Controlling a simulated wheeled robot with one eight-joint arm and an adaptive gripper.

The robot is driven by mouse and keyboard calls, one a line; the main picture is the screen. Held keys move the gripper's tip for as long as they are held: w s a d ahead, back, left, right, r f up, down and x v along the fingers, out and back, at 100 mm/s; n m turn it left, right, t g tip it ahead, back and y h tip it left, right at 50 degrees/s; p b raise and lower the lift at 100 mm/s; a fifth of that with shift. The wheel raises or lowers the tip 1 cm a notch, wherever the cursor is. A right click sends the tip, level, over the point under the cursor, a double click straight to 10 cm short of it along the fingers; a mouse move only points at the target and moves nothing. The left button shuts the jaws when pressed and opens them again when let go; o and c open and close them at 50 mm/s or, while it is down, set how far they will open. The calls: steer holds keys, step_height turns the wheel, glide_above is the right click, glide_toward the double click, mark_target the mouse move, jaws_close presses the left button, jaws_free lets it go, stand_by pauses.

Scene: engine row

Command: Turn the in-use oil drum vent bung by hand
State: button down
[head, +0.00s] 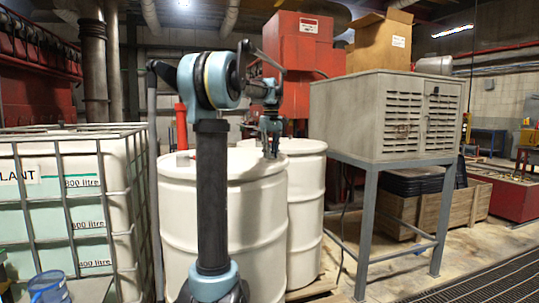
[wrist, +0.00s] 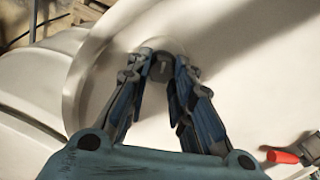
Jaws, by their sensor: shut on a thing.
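The front white drum (head: 263,235) stands upright behind my arm, and its pale top fills much of the wrist view (wrist: 235,85). A small grey bung (wrist: 161,70) sits near the drum's rim, between my fingertips. My gripper (wrist: 160,62) points down at the lid and is shut on the bung from both sides. In the head view my gripper (head: 270,148) is at the right part of the drum top, and the bung is too small or hidden to make out there.
A second white drum (head: 307,200) stands close behind on the right. A red-handled tool (wrist: 282,157) lies on the lid at the lower right of the wrist view. A caged tank (head: 60,215) stands left. A grey cabinet on legs (head: 375,115) stands right, with open floor before it.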

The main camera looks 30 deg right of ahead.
steer(key=n, duration=0.7)
steer(key=shift+a, duration=0.2)
steer(key=n, duration=0.4)
steer(key=shift+s, duration=0.1)
steer(key=n, duration=0.3)
steer(key=shift+n, duration=0.3)
steer(key=n, duration=0.5)
steer(key=shift+s, duration=0.2)
steer(key=n, duration=0.5)
steer(key=shift+n, duration=0.4)
steer(key=c, duration=1.4)
jaws_free()
steer(key=shift+f, duration=0.1)
